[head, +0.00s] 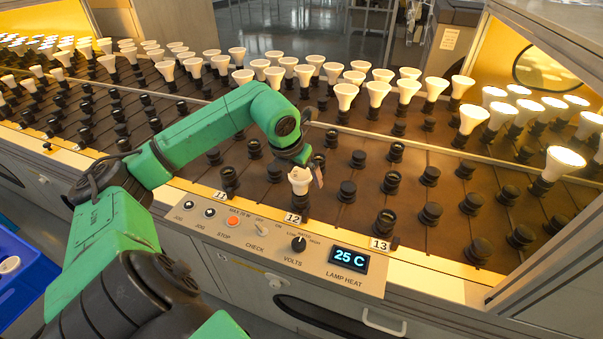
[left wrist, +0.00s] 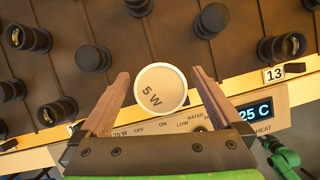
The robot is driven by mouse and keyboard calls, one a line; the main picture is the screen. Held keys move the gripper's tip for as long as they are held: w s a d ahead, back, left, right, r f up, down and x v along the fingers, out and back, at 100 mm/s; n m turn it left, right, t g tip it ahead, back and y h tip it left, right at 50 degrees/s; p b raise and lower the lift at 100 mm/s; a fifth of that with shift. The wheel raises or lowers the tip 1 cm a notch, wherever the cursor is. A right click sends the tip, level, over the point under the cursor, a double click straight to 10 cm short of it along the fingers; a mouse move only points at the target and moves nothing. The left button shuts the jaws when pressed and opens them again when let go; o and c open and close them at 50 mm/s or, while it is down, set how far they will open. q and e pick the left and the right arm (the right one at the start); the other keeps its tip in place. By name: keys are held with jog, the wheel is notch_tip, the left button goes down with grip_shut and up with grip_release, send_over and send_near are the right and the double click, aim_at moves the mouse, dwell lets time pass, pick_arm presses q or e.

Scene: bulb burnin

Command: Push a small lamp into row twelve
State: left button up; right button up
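The small white lamp (head: 299,181) stands upright at the front socket (head: 295,205) behind the label 12 (head: 293,218). I cannot tell how deep it sits. In the left wrist view its round face (left wrist: 161,90) reads "5 W". My left gripper (head: 305,172) is at the lamp from above. Its two brown fingers (left wrist: 160,78) stand on either side of the lamp, with narrow gaps showing, so it looks open around it. The base of the lamp is hidden in the wrist view. My right gripper is not in view.
Empty black sockets surround the lamp, including one by label 13 (head: 380,244). Larger white lamps (head: 378,92) fill the rear rows. A control panel (head: 270,247) with knobs and a "25 C" display (head: 350,259) lies along the front edge. A blue bin (head: 22,275) is at lower left.

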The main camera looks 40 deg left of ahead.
pick_arm(q)
jog(key=v, duration=1.4)
jog(key=shift+r, duration=0.25)
